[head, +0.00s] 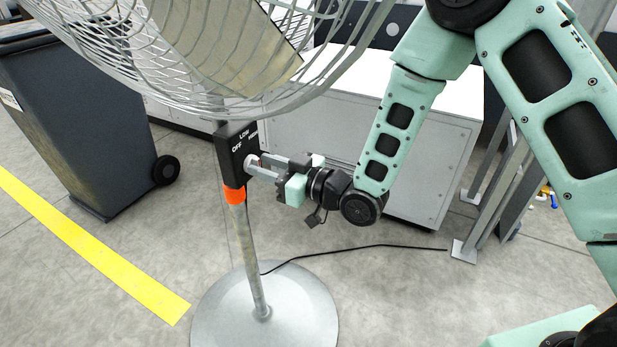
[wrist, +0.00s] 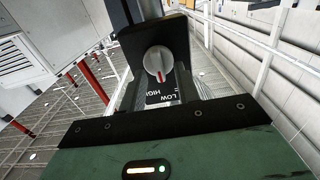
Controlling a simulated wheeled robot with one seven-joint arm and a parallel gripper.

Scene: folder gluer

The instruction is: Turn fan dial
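The fan's black control box (head: 237,152) is on its pole, with OFF, LOW and a partly covered third label. In the wrist view, the round silver dial (wrist: 158,61) has a red mark pointing down in the picture, towards the HIGH and LOW lettering (wrist: 162,93). My gripper (head: 253,169) comes from the right, its fingers apart and their tips at the box face by the dial. In the head view the fingers mostly hide the dial. Nothing is seen held, and I cannot tell whether a finger touches the dial.
The fan's wire cage (head: 215,100) hangs just above my gripper. The pole stands on a round base (head: 285,315), with a black cable (head: 350,249) running right across the floor. A dark wheeled bin (head: 75,120) is at left, a white cabinet (head: 440,165) behind.

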